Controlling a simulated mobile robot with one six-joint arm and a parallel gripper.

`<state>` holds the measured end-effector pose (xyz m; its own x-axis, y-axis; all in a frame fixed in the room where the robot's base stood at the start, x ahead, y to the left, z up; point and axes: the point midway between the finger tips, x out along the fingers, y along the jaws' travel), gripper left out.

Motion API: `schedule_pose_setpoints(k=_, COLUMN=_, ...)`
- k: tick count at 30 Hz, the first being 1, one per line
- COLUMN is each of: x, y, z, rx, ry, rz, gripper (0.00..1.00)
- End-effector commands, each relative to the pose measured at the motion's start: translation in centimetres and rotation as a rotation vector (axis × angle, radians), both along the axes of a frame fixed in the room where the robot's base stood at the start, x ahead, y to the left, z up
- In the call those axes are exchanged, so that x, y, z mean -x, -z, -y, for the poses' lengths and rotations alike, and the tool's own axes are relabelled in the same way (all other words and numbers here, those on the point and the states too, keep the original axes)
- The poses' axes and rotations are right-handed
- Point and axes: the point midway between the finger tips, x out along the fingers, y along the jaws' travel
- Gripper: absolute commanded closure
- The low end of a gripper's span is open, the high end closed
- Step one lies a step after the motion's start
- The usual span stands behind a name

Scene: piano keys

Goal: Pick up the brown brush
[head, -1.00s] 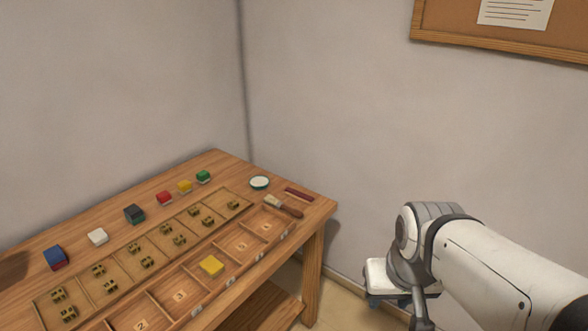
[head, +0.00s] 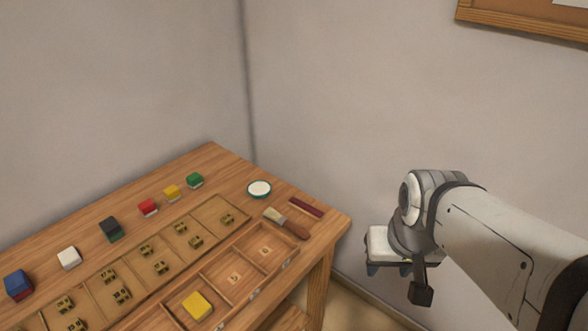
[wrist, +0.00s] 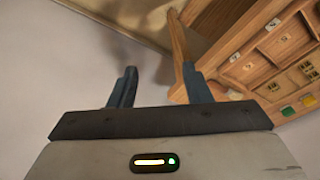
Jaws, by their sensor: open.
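The brown brush (head: 288,223) lies on the wooden table near its right corner in the head view. It has a brown handle toward the right and pale bristles toward the left. My gripper (head: 388,268) is off the table, to the right of the brush and apart from it. In the wrist view my gripper (wrist: 158,84) is open, with two dark fingers spread and nothing between them.
The table (head: 215,165) stands against the wall corner. A dark red bar (head: 306,207) and a round white dish (head: 259,189) lie close to the brush. A compartment tray (head: 225,258) holds a yellow block (head: 198,305). Several coloured blocks line the back.

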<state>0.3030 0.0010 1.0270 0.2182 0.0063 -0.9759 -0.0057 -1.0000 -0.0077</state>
Motion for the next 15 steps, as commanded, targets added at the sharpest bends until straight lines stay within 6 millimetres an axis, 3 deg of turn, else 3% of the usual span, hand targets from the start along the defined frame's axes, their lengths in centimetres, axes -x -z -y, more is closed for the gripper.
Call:
schedule_pose_setpoints(k=2, x=-0.2, y=1.0, z=-0.6, rx=-0.043, ry=0.037, rz=-0.022, gripper=0.49)
schedule_pose_setpoints(k=8, x=-1.7, y=5.6, z=-5.5, rx=-0.338, ry=0.308, rz=-0.165, gripper=0.47)
schedule_pose_setpoints(k=15, x=-7.2, y=10.3, z=-11.2, rx=-0.806, ry=0.846, rz=-0.414, gripper=0.47)
